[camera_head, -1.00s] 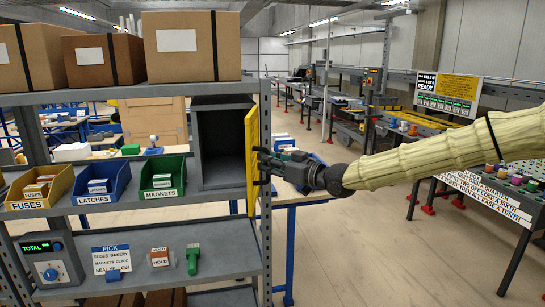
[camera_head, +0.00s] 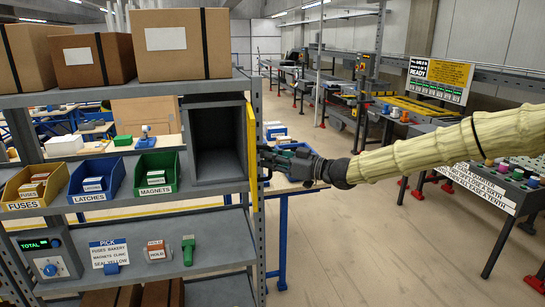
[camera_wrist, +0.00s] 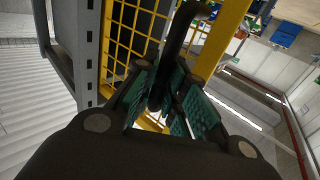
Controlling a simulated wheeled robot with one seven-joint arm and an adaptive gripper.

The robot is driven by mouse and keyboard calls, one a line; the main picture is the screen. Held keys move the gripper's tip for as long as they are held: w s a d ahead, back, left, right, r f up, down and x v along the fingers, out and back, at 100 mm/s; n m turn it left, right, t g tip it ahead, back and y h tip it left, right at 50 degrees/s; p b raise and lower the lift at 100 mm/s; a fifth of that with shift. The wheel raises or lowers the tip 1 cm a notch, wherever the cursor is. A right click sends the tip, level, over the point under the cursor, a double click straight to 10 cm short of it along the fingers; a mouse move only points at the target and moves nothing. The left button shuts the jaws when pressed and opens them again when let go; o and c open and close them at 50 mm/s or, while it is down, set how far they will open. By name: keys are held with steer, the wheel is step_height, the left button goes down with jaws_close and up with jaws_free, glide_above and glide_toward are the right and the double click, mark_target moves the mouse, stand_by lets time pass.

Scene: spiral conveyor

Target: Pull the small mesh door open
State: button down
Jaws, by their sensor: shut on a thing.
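The small mesh door (camera_head: 252,150) has a yellow frame and stands swung out, nearly edge-on, at the right side of a grey open-fronted box (camera_head: 219,150) on the shelf. In the wrist view its yellow mesh and frame (camera_wrist: 228,35) fill the upper middle. A dark bar-like handle (camera_wrist: 178,45) rises between my fingers in that view. My gripper (camera_head: 268,163) is at the door's outer face, and its green-padded fingers, also in the wrist view (camera_wrist: 172,100), are closed around the handle. The inside of the box looks empty.
Bins of fuses (camera_head: 35,187), latches (camera_head: 96,184) and magnets (camera_head: 157,175) stand left of the box. Cardboard boxes (camera_head: 180,45) sit on the top shelf. A blue-legged table (camera_head: 284,235) is behind the door. Open floor (camera_head: 370,240) lies to the right.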

steer(key=shift+r, duration=0.2)
steer(key=c, duration=1.5)
jaws_free()
steer(key=shift+a+f, duration=0.1)
steer(key=shift+f, duration=0.05)
steer(key=shift+o, duration=0.2)
steer(key=v, duration=1.2)
steer(key=shift+w, duration=0.1)
